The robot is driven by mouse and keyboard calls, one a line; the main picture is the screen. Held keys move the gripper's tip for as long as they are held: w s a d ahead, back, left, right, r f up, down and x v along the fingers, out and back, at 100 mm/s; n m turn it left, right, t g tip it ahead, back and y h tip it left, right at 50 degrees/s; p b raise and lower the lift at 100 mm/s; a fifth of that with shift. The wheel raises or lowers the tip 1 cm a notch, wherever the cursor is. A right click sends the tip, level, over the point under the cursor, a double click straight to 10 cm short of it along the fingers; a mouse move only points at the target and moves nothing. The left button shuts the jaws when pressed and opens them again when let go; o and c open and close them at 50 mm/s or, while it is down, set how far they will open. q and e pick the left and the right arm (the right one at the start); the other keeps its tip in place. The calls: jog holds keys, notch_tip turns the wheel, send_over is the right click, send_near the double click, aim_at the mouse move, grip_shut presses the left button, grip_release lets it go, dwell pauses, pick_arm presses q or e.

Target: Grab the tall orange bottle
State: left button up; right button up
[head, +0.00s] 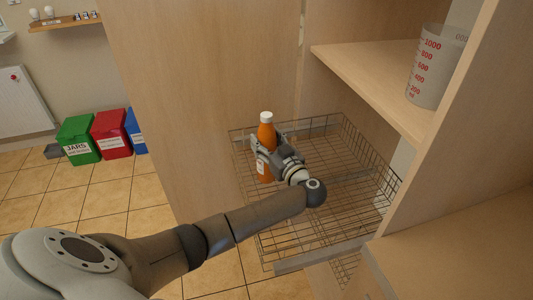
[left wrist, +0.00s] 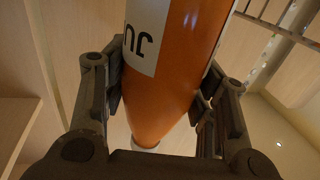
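The tall orange bottle (head: 266,133) with a white cap stands upright at the wire basket's left side in the head view. My left gripper (head: 264,150) is around its middle. In the left wrist view the orange bottle (left wrist: 172,85), with its white label, fills the space between my left gripper's two fingers (left wrist: 162,95). The pads appear to touch it on both sides. The gripper hides part of the bottle in the head view. I cannot tell whether its base rests on the basket floor. My right gripper is not in view.
The pulled-out wire basket (head: 325,215) is otherwise empty. A measuring jug (head: 437,68) stands on the cabinet shelf (head: 375,85) above right. A tall wooden panel (head: 200,80) is left of the basket. Green (head: 80,140), red (head: 112,133) and blue bins stand far left.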

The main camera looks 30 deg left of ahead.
pick_arm(q)
jog(key=c, duration=0.7)
jog(key=shift+c, duration=0.6)
jog(key=shift+r, duration=0.15)
